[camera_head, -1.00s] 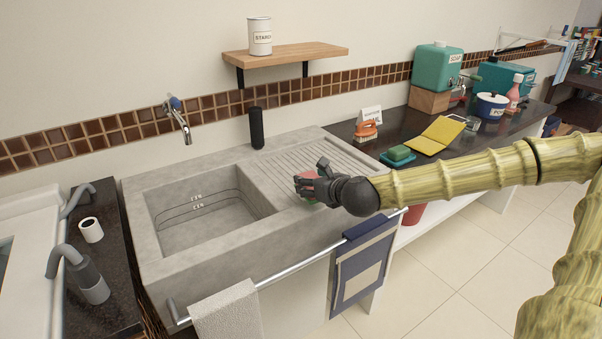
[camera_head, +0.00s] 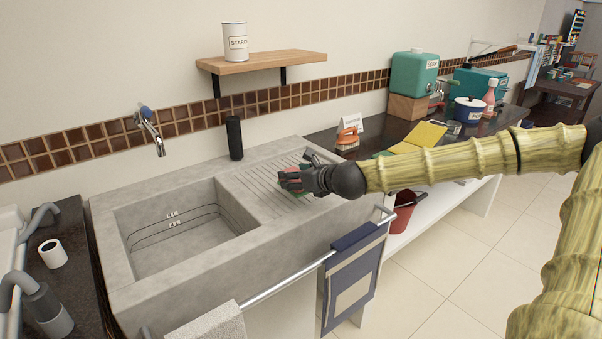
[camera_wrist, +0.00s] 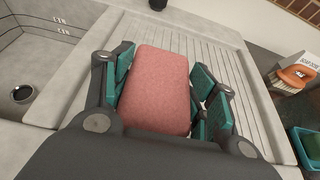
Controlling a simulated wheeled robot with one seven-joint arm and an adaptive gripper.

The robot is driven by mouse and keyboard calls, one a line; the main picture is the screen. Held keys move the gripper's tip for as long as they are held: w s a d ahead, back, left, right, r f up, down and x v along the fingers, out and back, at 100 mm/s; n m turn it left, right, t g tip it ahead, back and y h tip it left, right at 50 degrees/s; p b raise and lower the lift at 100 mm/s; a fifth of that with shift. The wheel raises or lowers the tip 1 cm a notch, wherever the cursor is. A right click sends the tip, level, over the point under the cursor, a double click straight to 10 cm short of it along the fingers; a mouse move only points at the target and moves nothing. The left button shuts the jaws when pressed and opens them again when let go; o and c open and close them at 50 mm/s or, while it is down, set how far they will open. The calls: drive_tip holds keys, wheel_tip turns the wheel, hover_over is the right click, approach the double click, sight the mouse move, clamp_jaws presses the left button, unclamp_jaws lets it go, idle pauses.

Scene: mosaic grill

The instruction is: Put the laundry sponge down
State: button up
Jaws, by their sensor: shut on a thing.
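The laundry sponge (camera_wrist: 158,88) is a rounded pink block in the wrist view, held between the teal-padded fingers of my gripper (camera_wrist: 160,82). The gripper is shut on the sponge. The ribbed drainboard (camera_head: 262,181) lies beneath and behind it. The sponge's underside is hidden, so I cannot tell whether it touches the board.
The empty basin (camera_head: 180,240) is to the left. A black cylinder (camera_head: 234,138) stands at the sink's back edge. An orange brush (camera_head: 347,138), a sign and a yellow cloth (camera_head: 425,135) are on the dark counter to the right. A towel rail (camera_head: 300,275) runs along the front.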

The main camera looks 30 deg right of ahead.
drive_tip(key=w+d, duration=0.2)
drive_tip(key=w, duration=0.1)
drive_tip(key=w+d, duration=0.2)
drive_tip(key=w, duration=0.1)
drive_tip(key=w+d+f, duration=0.1)
drive_tip(key=w+d, duration=0.1)
drive_tip(key=w, duration=0.1)
drive_tip(key=shift+d, duration=0.3)
drive_tip(key=shift+f, duration=1.85)
drive_tip(key=shift+f, duration=0.1)
drive_tip(key=o, duration=0.9)
drive_tip(key=shift+o, duration=0.2)
